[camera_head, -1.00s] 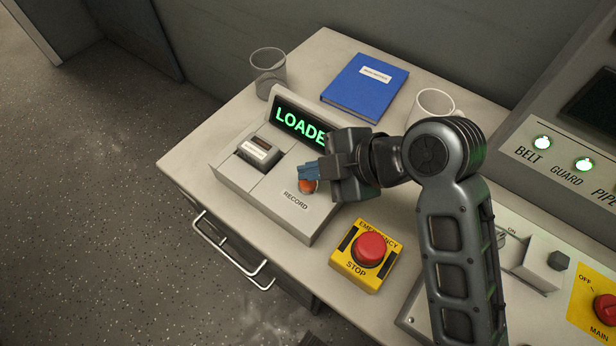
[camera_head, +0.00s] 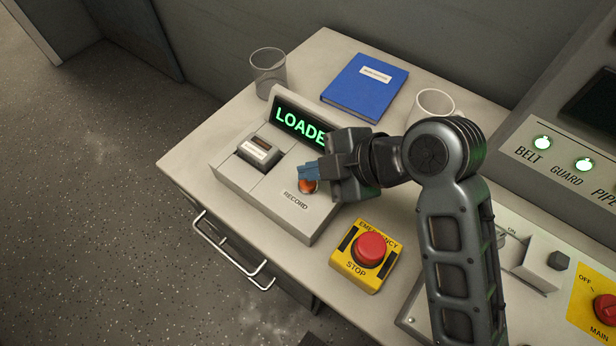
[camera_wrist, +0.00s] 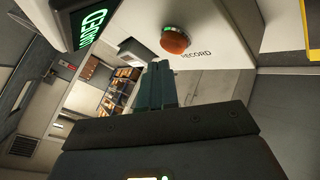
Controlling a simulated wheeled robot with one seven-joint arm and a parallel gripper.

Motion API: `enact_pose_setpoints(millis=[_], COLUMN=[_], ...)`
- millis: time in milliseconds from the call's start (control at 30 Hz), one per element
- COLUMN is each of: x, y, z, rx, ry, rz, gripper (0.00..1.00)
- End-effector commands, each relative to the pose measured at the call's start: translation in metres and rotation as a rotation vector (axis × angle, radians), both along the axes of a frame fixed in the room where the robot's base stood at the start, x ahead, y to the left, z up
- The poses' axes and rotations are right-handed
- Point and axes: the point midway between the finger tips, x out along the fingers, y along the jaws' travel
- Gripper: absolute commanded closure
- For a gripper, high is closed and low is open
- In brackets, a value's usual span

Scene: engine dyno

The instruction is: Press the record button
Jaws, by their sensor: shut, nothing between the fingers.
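The record button (camera_head: 308,186) is a round orange-red button on the sloped face of a light grey recorder console (camera_head: 262,196), with the word RECORD beside it. In the wrist view the button (camera_wrist: 176,40) shows whole, with a green glow at its rim. My gripper (camera_head: 303,171) has its blue fingertips shut with nothing between them. In the head view they overlap the upper part of the button. In the wrist view my fingertips (camera_wrist: 158,70) appear beside the button with a small gap. The console's display (camera_head: 298,122) shows green letters reading LOADE, the rest hidden behind my gripper.
A yellow emergency stop box (camera_head: 348,267) with a red button stands close below my arm. A blue book (camera_head: 366,86), a clear cup (camera_head: 268,68) and a white mug (camera_head: 434,100) stand behind. A panel with lit BELT and GUARD lamps (camera_head: 542,143) is at right.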

Motion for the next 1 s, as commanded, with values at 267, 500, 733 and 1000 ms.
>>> enact_pose_setpoints(millis=[267, 500, 733, 1000], x=[-0.0001, -0.0002, -0.0001, -0.0002], y=[-0.0001, -0.0001, 0.0000, -0.0001], z=[-0.0020, -0.0085, -0.0082, -0.0100], rx=[0.000, 0.000, 0.000, 0.000], ry=[0.000, 0.000, 0.000, 0.000], rz=[0.000, 0.000, 0.000, 0.000], gripper=[1.00, 1.00, 1.00, 1.00])
